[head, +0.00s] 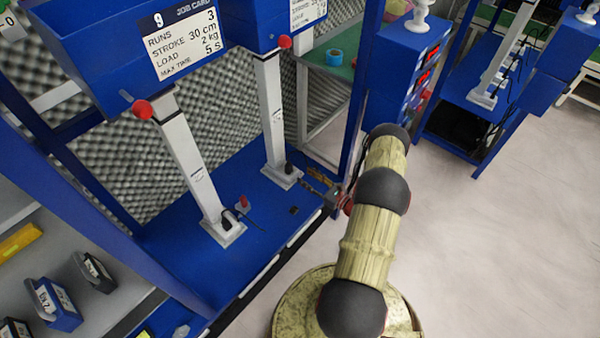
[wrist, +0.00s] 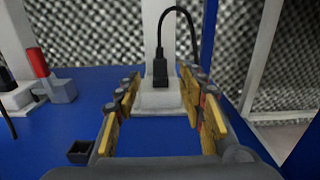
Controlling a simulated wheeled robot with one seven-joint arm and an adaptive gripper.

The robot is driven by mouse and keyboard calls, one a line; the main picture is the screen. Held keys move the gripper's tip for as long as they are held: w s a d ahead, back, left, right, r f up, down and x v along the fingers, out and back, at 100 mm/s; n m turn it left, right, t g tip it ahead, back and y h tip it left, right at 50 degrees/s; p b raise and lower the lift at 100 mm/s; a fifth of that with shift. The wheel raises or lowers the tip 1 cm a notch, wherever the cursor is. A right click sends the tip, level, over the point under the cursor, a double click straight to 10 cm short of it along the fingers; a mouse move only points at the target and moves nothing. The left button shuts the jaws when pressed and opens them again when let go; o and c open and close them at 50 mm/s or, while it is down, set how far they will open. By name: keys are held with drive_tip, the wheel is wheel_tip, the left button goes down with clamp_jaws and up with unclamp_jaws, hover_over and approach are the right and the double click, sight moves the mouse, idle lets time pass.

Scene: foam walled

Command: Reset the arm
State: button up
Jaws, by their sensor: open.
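My gripper (wrist: 160,88) is open, its yellow-padded fingers spread on both sides in the wrist view with nothing between them. In the head view my gripper (head: 318,184) is at the right edge of the blue bench deck (head: 262,200), beside the foot of the right white post (head: 272,115). In the wrist view that post's white foot (wrist: 160,98) and a black plug with a cable (wrist: 160,68) show beyond the fingers. My arm reaches out from the lower middle of the head view. Contact between the fingers and the foot cannot be told.
A left white post (head: 190,165) with a red knob (head: 142,110) stands on the deck. Blue frame uprights (head: 362,80) and foam walls (head: 325,105) border the bench. Open pale floor (head: 480,230) lies to the right.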

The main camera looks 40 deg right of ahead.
drive_tip(key=shift+s, duration=0.5)
